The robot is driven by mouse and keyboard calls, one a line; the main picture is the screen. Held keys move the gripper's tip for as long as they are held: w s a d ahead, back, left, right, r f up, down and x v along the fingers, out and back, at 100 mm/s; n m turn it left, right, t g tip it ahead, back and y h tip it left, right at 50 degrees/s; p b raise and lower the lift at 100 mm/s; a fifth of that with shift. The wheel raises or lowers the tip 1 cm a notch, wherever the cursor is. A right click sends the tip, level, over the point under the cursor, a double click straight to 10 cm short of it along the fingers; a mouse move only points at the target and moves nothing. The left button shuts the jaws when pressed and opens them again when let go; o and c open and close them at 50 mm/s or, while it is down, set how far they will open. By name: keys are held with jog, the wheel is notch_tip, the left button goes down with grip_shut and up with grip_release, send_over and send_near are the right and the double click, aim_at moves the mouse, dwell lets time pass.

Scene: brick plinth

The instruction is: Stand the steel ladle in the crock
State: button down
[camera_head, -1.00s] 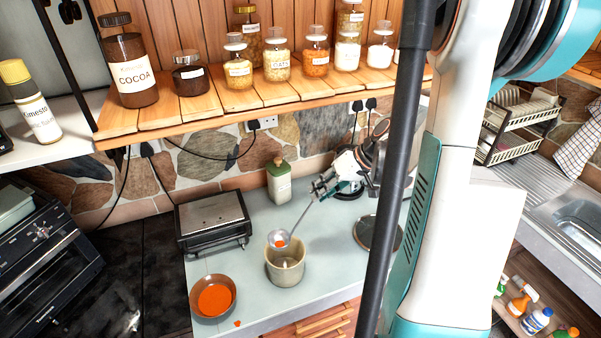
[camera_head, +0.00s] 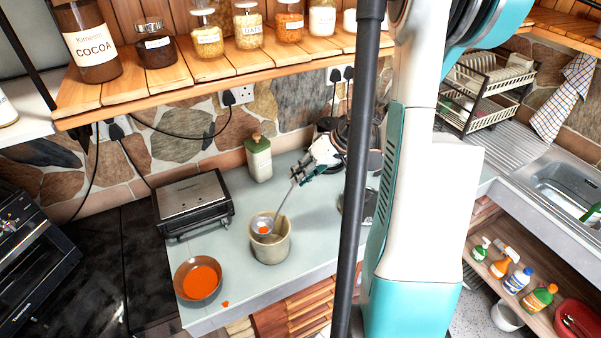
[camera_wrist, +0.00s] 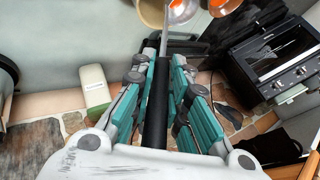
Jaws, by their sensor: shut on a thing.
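The steel ladle (camera_head: 278,208) slants down from my gripper (camera_head: 297,178), its bowl at the lower left end with some orange in it. The ladle's bowl overlaps the far-left rim of the cream crock (camera_head: 271,248), which stands upright on the counter. I cannot tell whether the bowl is above the mouth or just inside it. In the wrist view my gripper (camera_wrist: 164,75) is shut on the handle of the ladle (camera_wrist: 163,42); the crock (camera_wrist: 151,13) shows at the top edge, partly cut off.
A brown bowl of orange soup (camera_head: 198,278) and a small orange spill (camera_head: 225,304) lie left of the crock. A grill press (camera_head: 193,205) and a green-capped bottle (camera_head: 258,158) stand behind. A wooden shelf with jars (camera_head: 205,65) overhangs the counter.

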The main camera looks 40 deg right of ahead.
notch_tip(320, 180, down, 10)
jog(key=b, duration=0.7)
jog(key=shift+b, duration=0.35)
jog(key=shift+s+f, duration=0.1)
jog(key=c, duration=1.5)
grip_release()
jog(key=shift+o, duration=0.2)
jog(key=v, duration=0.8)
